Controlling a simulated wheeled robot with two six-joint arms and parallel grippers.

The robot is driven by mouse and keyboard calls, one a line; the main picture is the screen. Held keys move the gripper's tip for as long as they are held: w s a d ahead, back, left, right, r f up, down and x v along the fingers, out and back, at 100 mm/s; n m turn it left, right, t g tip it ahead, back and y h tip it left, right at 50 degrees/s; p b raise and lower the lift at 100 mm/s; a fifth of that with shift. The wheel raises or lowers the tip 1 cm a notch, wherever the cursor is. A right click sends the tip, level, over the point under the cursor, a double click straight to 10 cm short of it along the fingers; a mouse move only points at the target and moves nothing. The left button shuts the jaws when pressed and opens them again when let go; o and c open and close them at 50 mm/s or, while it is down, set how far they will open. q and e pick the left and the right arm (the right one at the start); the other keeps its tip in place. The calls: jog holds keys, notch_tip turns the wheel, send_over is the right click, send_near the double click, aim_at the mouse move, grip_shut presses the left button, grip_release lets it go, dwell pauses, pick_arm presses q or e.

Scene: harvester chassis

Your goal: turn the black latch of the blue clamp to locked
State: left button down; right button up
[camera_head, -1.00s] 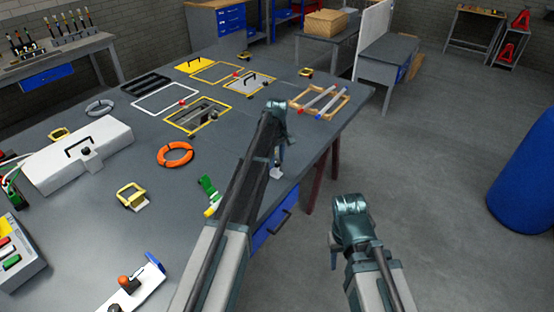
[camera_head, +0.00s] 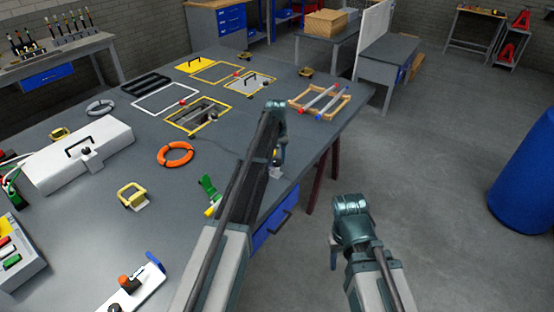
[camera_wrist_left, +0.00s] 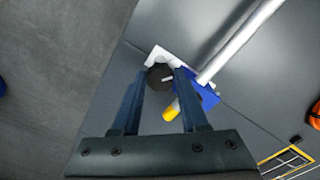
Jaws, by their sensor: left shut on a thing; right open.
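The black latch (camera_wrist_left: 158,78) shows in the left wrist view as a round dark knob with a pale mark. My left gripper (camera_wrist_left: 161,84) is shut on it, one finger on each side. The blue clamp (camera_wrist_left: 209,96) is just right of the latch, beside a pale rod. A white piece (camera_wrist_left: 156,54) shows behind the latch, and a yellow tip (camera_wrist_left: 171,111) shows between the fingers. In the head view my left gripper (camera_head: 279,158) is at the table's right edge, and the arm hides most of the clamp. My right gripper (camera_head: 334,250) is open and empty, beyond the table.
A green and yellow part (camera_head: 209,190) lies left of my left arm. An orange ring (camera_head: 175,154), a yellow-framed clamp (camera_head: 132,195) and a white case (camera_head: 80,155) lie further left on the table. A wooden rack with rods (camera_head: 320,101) stands beyond.

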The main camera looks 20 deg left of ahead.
aim_at(276, 161)
pick_arm(q)
jog(key=m, duration=0.5)
jog(key=shift+m, duration=0.3)
jog(key=m, duration=0.4)
jog(key=shift+a+m, duration=0.1)
jog(key=shift+m, duration=0.6)
jog(key=shift+c, duration=2.2)
grip_release()
jog(key=shift+r, duration=0.15)
notch_tip(276, 161, up, 14)
jog(key=p, duration=1.4)
jog(key=shift+f, duration=0.2)
